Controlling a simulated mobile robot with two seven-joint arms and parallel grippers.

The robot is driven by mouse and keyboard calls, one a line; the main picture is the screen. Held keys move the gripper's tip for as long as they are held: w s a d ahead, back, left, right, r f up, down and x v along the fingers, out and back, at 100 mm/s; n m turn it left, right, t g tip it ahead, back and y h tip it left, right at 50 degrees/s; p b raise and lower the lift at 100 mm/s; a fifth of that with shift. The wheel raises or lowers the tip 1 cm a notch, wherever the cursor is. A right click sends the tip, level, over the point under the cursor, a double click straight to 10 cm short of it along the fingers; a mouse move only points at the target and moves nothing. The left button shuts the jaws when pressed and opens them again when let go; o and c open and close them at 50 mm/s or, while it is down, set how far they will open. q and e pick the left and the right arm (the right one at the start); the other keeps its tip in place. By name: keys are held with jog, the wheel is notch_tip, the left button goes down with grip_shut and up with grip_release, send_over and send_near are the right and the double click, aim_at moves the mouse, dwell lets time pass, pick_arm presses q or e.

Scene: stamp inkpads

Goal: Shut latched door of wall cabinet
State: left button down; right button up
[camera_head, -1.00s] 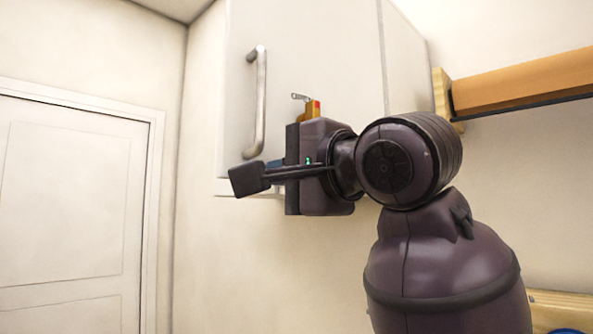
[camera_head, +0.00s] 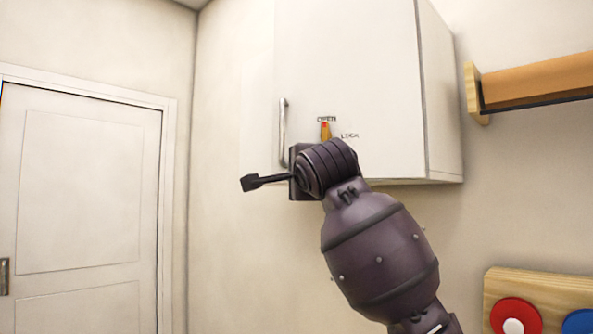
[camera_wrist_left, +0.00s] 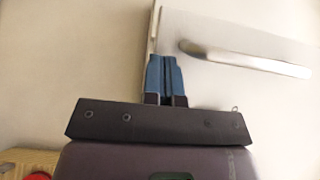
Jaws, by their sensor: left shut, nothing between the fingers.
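The white wall cabinet's door (camera_head: 350,60) carries a vertical metal handle (camera_head: 283,135) near its left edge. The door looks flush or nearly flush with the cabinet body; a small gap cannot be ruled out. The orange latch lever (camera_head: 325,132) points up at the OPEN label, with LOCK to its right. My left gripper is in front of the door's lower left part, its fingers hidden in the head view. In the left wrist view its blue fingertips (camera_wrist_left: 165,75) are shut and empty, beside a vertical edge, with the handle (camera_wrist_left: 245,60) to their right. My right gripper is not in view.
A wooden shelf (camera_head: 535,85) juts from the wall right of the cabinet. A wooden board (camera_head: 540,290) with red and blue discs is at lower right. A white room door (camera_head: 85,190) is at left. The wall below the cabinet is clear.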

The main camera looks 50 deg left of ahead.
pick_arm(q)
jog(key=w+a+b, duration=0.1)
jog(key=w+a, duration=0.5)
jog(key=w, duration=0.6)
jog(key=shift+r, duration=0.15)
jog(key=shift+w, duration=0.15)
